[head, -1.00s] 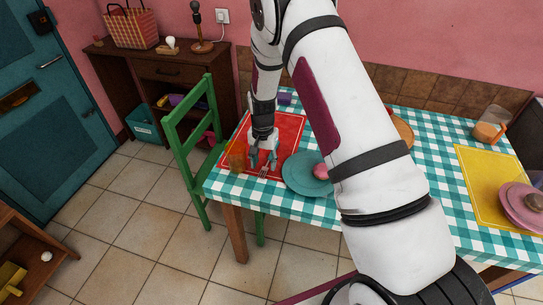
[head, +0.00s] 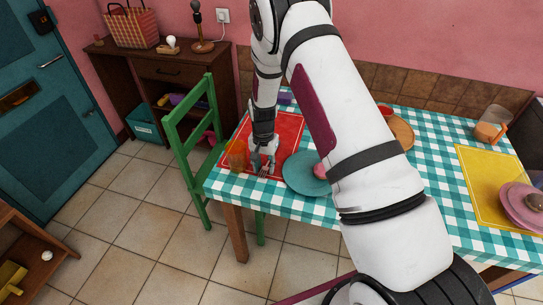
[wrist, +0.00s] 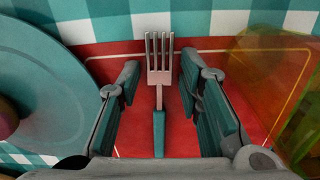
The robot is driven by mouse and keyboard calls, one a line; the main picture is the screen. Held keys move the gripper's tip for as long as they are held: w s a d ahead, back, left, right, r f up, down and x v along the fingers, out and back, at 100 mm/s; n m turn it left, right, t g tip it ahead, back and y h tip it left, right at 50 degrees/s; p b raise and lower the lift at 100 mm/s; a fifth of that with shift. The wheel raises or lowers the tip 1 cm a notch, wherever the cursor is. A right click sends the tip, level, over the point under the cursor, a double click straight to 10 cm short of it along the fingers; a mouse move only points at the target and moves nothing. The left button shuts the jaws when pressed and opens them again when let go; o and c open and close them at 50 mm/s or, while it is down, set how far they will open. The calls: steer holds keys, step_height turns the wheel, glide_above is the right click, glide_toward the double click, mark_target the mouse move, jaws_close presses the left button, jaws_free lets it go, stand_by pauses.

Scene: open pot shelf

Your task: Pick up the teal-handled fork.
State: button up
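The fork has metal tines and neck and a teal handle (wrist: 158,132). In the wrist view it lies on the red placemat (wrist: 200,48), tines towards the top of the picture. My gripper (wrist: 158,85) is open, with one finger on each side of the fork and a gap on both sides. The lower end of the handle is hidden behind the gripper body. In the head view my gripper (head: 263,168) is low over the red placemat, at the near edge of the table; the fork shows there only as a small part by the fingers.
A teal plate (wrist: 35,70) is close on the left in the wrist view. A see-through orange glass (wrist: 268,75) is close on the right. A green chair (head: 195,130) stands at the table's left end. A yellow placemat (head: 482,180) lies at the table's right.

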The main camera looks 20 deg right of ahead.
jaws_close()
